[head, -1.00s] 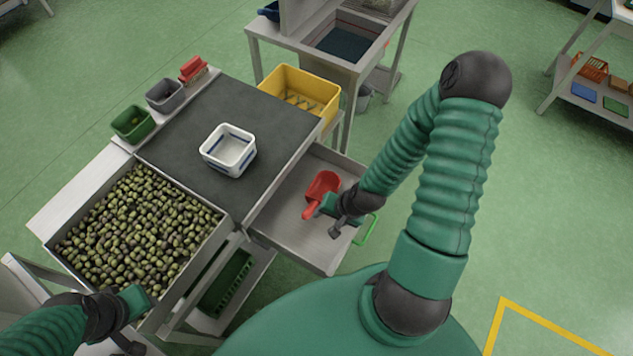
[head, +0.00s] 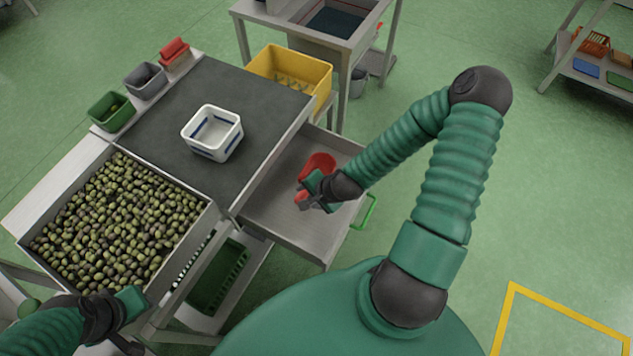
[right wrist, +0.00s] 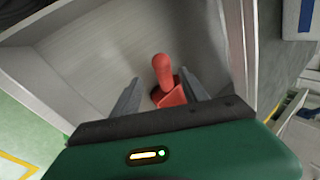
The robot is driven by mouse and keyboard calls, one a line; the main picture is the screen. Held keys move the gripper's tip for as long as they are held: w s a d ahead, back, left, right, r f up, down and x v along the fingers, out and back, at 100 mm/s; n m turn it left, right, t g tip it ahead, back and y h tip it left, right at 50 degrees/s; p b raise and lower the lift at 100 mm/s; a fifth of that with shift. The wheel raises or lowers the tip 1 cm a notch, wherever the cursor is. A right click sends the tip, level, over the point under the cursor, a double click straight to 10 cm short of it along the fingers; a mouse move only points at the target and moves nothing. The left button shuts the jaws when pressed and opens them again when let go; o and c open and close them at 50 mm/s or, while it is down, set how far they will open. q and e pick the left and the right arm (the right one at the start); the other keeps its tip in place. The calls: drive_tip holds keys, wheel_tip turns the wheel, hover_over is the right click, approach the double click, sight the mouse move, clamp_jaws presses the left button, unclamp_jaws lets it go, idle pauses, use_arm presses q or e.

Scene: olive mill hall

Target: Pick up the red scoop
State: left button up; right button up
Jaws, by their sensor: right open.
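The red scoop (head: 321,162) lies in the open grey drawer (head: 284,220) beside the dark worktop. My right gripper (head: 304,198) is above the scoop and hides part of it in the head view. In the right wrist view, the scoop's handle (right wrist: 163,70) shows between and beyond the two open fingers (right wrist: 157,92); I see no contact with them. Part of the scoop's bowl is hidden behind the gripper body. My left gripper (head: 131,322) is at the lower left by the olive bin, and its finger opening is not clear.
A white bin with blue marks (head: 212,146) stands on the dark worktop (head: 180,118). A yellow crate (head: 318,82) is behind the drawer. The drawer walls rise around the scoop, with a green handle (head: 364,212) at the front. The olive bin (head: 207,221) is at left.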

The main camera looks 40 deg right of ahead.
sight(303, 196)
drive_tip(key=x, duration=0.5)
drive_tip(key=shift+w+a+f, duration=0.1)
drive_tip(key=shift+w+a, duration=0.25)
drive_tip(key=shift+d, duration=0.15)
drive_tip(key=c, duration=0.7)
clamp_jaws()
